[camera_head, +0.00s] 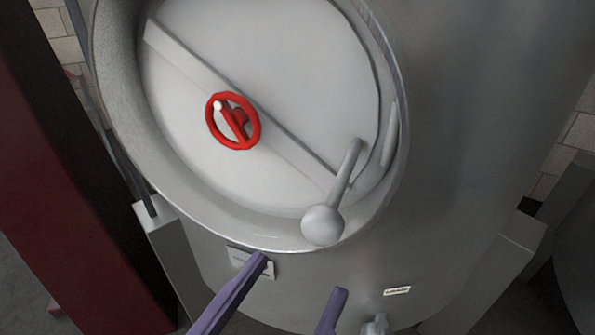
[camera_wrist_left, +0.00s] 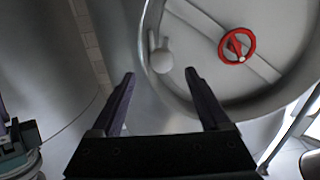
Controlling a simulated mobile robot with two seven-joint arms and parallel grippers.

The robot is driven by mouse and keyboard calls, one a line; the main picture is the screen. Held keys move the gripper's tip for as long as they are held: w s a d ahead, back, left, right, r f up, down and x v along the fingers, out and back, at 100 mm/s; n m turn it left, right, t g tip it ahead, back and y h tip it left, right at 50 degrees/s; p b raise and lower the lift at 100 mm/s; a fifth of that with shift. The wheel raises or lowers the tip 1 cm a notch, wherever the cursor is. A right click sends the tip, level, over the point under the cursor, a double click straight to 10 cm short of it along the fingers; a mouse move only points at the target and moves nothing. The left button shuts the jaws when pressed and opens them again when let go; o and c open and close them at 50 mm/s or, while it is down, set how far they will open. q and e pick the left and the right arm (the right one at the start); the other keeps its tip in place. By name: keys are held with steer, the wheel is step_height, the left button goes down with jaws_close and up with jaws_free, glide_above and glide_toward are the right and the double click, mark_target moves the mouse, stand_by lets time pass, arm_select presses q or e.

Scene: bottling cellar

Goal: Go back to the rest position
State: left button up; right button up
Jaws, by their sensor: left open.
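My left gripper (camera_head: 299,278) shows two purple fingers, apart and with nothing between them, below the round tank door (camera_head: 290,70). In the left wrist view the fingers of my left gripper (camera_wrist_left: 160,76) are also spread and empty. The door has a red handwheel (camera_head: 233,121) at its middle and a grey lever with a ball end (camera_head: 322,225) at its lower right. The fingers look apart from the lever. What seems to be part of my right arm shows at the left edge of the left wrist view; its jaws are not clear.
The steel tank (camera_head: 470,130) fills most of the view. A small plate (camera_head: 250,262), a white label (camera_head: 397,291) and a small metal fitting (camera_head: 376,325) are on its lower front. A dark red post (camera_head: 70,190) stands at the left. Grey tank supports (camera_head: 490,265) flank the front.

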arm_select(q)
steer(key=shift+v, duration=0.8)
steer(key=shift+r, duration=0.1)
steer(key=s+a+r+n+g+y+p, duration=0.2)
steer(key=s+a+r+g+y+p, duration=0.25)
steer(key=a+r+g+p, duration=0.35)
steer(key=s+a+r+n+g+y+p, duration=0.25)
steer(key=s+a+g+y+p, duration=0.2)
steer(key=a+p, duration=0.4)
step_height(320, 180, up, 37)
steer(key=a+p, duration=0.1)
steer(key=p, duration=3.4)
steer(key=shift+s, duration=0.25)
steer(key=shift+m+t, duration=0.25)
